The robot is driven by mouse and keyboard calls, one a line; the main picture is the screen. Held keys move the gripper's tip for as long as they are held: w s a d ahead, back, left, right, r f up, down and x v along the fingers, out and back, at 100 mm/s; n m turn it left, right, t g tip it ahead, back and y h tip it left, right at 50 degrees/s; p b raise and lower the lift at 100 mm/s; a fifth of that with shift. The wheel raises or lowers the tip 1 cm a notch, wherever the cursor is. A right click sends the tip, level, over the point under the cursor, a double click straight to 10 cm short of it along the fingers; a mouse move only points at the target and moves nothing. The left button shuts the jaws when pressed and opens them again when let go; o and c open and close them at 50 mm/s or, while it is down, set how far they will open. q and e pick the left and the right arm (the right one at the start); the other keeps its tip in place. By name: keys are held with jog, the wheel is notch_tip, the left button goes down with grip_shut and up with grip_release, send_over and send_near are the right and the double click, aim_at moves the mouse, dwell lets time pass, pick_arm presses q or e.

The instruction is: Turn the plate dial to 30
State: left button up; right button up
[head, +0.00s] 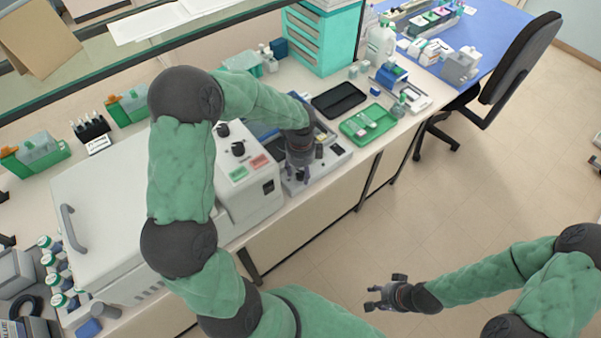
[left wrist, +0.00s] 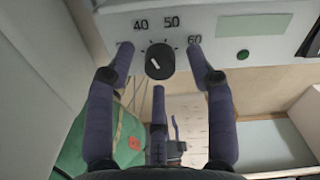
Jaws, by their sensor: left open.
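The plate dial (left wrist: 159,61) is a round black knob with a short white mark, on a pale front panel in the left wrist view. The figures 40, 50 and 60 are printed above it; a 30 is not visible. My left gripper (left wrist: 158,72) is open, its fingers spread around the dial with visible gaps at both sides. In the head view my left gripper (head: 298,176) is at the front of the pale plate device (head: 335,158), and I cannot make out the dial there. My right gripper (head: 386,294) is open and empty over the floor.
A green button (left wrist: 243,54) is right of the dial. A large white machine (head: 110,205) with two black knobs stands left of the device. A black tray (head: 339,99) and a green tray (head: 368,125) lie right of it.

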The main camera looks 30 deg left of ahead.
pick_arm(q)
jog(key=shift+f, duration=0.4)
jog(key=shift+c, duration=0.2)
grip_shut()
jog(key=n, duration=0.4)
jog(key=shift+n, duration=0.3)
jog(key=shift+n+b, duration=0.55)
jog(key=shift+n, duration=1.45)
